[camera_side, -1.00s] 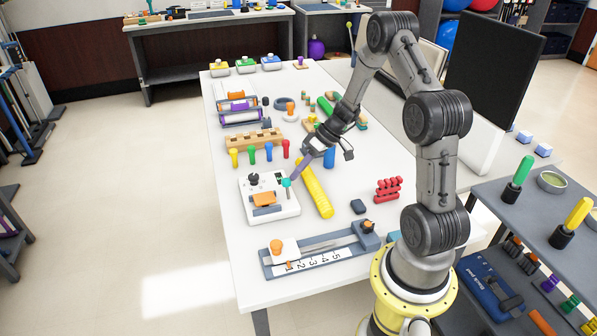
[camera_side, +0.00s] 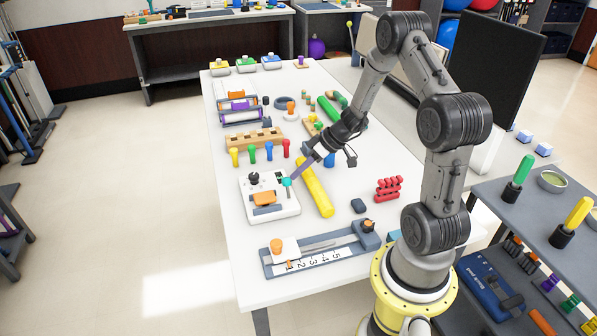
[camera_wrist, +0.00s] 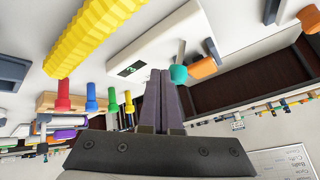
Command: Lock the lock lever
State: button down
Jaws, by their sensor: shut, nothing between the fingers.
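The white stepper unit (camera_side: 285,208) sits on the table's near half, with an orange pedal block (camera_side: 265,199) and a black knob (camera_side: 254,178) on top. A teal knob (camera_side: 287,182), apparently the lock lever's end, is at its right side; it also shows in the wrist view (camera_wrist: 179,74). My gripper (camera_side: 291,179) reaches down from the upper right, its long purple fingers shut and empty. In the wrist view the fingertips (camera_wrist: 163,74) are just left of the teal knob. Whether they touch it I cannot tell.
A yellow ridged roller (camera_side: 315,187) lies close to the unit's right, under my wrist. A wooden peg rack (camera_side: 254,139) with coloured pegs stands behind. A numbered slider board (camera_side: 320,252) lies in front. The tabletop right of the roller has some free room.

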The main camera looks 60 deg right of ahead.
jog(key=shift+s+r, duration=0.1)
jog(key=shift+s+a, duration=0.2)
jog(key=shift+a, duration=0.05)
dwell(0.3)
jog(key=s+a, duration=0.3)
jog(key=shift+r, duration=0.1)
dwell(0.4)
jog(key=shift+r, duration=0.15)
jog(key=shift+w+r, duration=0.1)
jog(key=shift+r, duration=0.65)
jog(key=v, duration=1.2)
jog(key=shift+s, duration=0.2)
